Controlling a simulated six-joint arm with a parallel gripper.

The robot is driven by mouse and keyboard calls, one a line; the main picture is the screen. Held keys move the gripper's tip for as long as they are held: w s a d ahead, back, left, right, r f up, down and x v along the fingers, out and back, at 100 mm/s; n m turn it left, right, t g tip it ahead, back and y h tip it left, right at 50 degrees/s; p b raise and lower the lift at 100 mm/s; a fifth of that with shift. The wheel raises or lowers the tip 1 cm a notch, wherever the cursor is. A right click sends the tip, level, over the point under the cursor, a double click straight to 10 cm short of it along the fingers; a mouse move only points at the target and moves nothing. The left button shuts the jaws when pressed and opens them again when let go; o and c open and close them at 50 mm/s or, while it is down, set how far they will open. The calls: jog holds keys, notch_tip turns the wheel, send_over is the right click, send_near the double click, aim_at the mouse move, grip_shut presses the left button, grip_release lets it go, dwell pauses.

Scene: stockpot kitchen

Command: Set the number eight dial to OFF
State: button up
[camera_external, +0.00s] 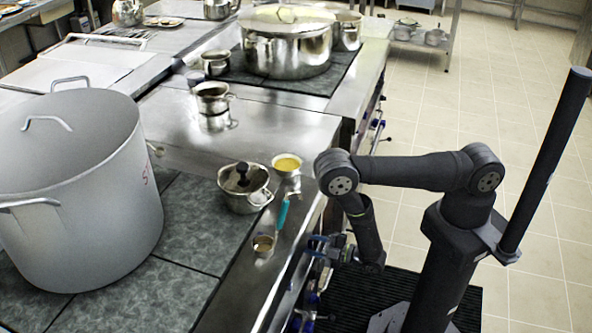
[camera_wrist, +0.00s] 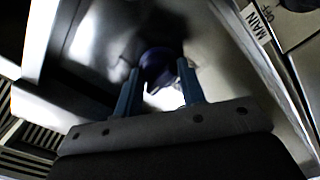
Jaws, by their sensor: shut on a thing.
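My gripper (camera_wrist: 160,82) is shut on a dark blue dial (camera_wrist: 157,62) on the metal front panel, with one finger on each side of it. The dial's number and pointer setting cannot be read. In the external view my gripper (camera_external: 333,252) is at the front of the stove, low below the counter edge. Several blue dials (camera_external: 311,298) show along that front; my wrist partly hides those near it.
A label reading MAIN and OFF (camera_wrist: 263,30) is at the upper right of the wrist view. A large stockpot (camera_external: 85,190) stands left.

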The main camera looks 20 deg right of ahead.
jog(key=o, duration=1)
jog(key=v, duration=1.7)
jog(key=shift+s+d+r, duration=0.1)
jog(key=shift+s+d, duration=0.05)
jog(key=shift+d, duration=0.05)
jog(key=shift+x, duration=6.65)
